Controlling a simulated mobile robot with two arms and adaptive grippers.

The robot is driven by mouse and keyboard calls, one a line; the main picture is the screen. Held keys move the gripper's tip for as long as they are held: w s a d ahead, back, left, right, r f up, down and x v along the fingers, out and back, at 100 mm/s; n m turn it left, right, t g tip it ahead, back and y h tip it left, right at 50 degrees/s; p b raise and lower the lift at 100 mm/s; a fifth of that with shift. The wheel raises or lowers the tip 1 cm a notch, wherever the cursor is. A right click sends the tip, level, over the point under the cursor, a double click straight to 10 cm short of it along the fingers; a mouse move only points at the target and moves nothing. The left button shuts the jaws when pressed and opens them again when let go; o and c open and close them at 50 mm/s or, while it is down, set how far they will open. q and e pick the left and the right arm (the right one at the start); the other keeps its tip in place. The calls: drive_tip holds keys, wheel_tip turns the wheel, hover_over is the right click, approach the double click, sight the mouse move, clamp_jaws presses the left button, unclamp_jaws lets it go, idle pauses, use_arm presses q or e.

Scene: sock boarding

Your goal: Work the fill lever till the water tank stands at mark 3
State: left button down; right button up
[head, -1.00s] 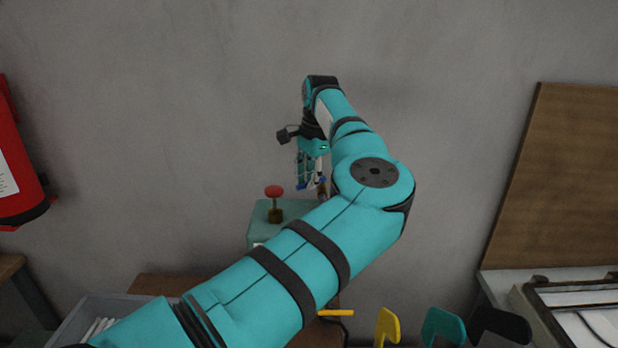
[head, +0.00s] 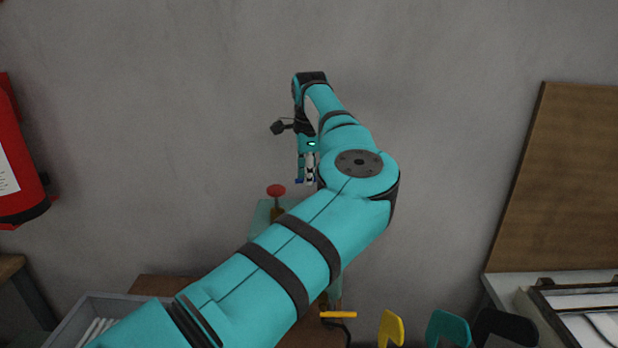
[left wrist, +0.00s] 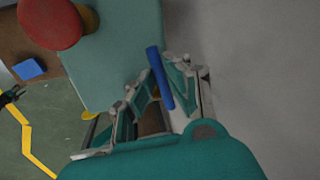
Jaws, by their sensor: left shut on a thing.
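My left gripper (head: 305,181) is above the teal box (head: 261,220), near the wall. In the left wrist view a blue bar (left wrist: 160,78) lies between the fingertips of my left gripper (left wrist: 158,88), which are closed on it. It looks like the grip of the fill lever; the rest of the lever is hidden. A red round knob (head: 276,191) stands on top of the box, left of the gripper. It also shows in the left wrist view (left wrist: 50,22). No water level or mark 3 can be read. My right gripper is out of view.
A red extinguisher (head: 18,165) hangs at the far left. A grey bin (head: 75,322) with white items stands at the lower left. Yellow, teal and black pieces (head: 391,328) stand at the front right. A brown board (head: 560,180) leans at the right.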

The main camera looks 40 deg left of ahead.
use_arm(q)
drive_tip(key=shift+w+a+m, duration=0.25)
drive_tip(key=shift+a+m, duration=0.05)
drive_tip(key=shift+m, duration=0.7)
drive_tip(key=shift+r, duration=0.1)
drive_tip(key=c, duration=1.4)
unclamp_jaws()
drive_tip(key=shift+o, duration=0.2)
wheel_tip(320, 180, up, 12)
drive_tip(key=s+d, duration=0.1)
drive_tip(key=shift+s+d, duration=0.2)
drive_tip(key=shift+s, duration=0.2)
drive_tip(key=shift+f, duration=0.25)
